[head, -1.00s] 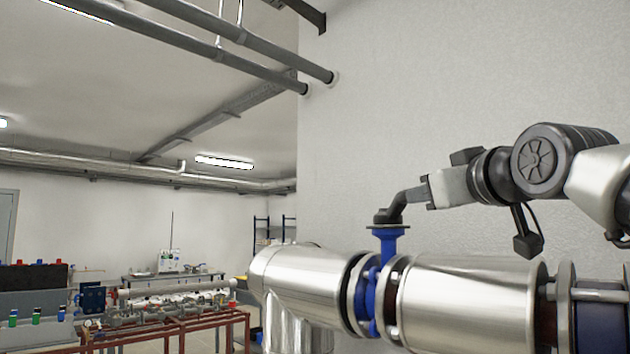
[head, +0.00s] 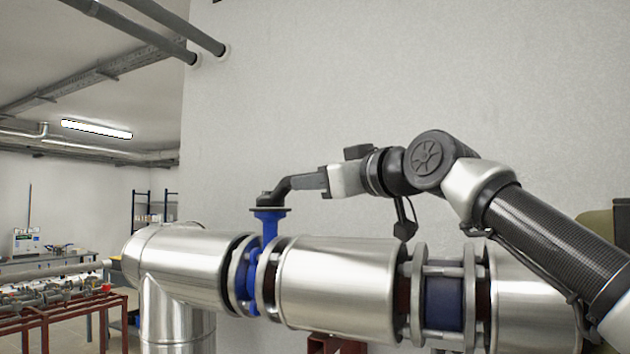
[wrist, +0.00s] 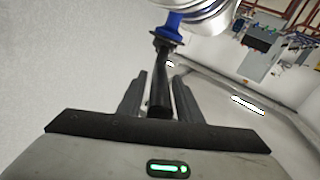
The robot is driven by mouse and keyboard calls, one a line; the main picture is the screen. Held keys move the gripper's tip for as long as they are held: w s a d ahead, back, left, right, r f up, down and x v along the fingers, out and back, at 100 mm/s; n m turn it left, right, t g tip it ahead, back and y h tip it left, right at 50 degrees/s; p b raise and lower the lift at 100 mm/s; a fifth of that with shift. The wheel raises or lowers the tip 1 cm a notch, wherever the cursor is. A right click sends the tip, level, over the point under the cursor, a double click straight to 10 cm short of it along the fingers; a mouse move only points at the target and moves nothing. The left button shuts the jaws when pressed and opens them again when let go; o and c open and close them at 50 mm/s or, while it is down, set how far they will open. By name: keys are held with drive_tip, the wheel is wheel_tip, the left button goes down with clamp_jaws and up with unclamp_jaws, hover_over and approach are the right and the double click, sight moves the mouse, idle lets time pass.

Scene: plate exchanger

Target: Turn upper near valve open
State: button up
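The upper near valve is a blue valve (head: 268,222) between flanges on the steel-clad pipe, its neck upright. Its black handle (head: 296,184) reaches from the top of the neck to the right, toward my gripper (head: 326,181). In the wrist view the handle (wrist: 160,85) runs between the two fingers of my gripper (wrist: 158,76), with the blue valve neck (wrist: 172,22) beyond it. The fingers stand apart, one on each side of the handle, with a visible gap on both sides. The handle's near end is low between the fingers, close to the palm.
The silver pipe (head: 335,280) runs just below my arm and bends down at the left (head: 175,270). A second, dark blue flanged part (head: 443,300) sits further right on it. A plain wall (head: 400,80) stands behind. A red-framed bench with piping (head: 50,310) is far left.

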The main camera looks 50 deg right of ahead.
drive_tip(key=shift+o, duration=0.3)
drive_tip(key=shift+s, duration=0.1)
drive_tip(key=b+v, duration=0.2)
drive_tip(key=v, duration=1.5)
drive_tip(key=shift+a+b, duration=0.15)
drive_tip(key=shift+b, duration=0.25)
drive_tip(key=shift+s, duration=0.1)
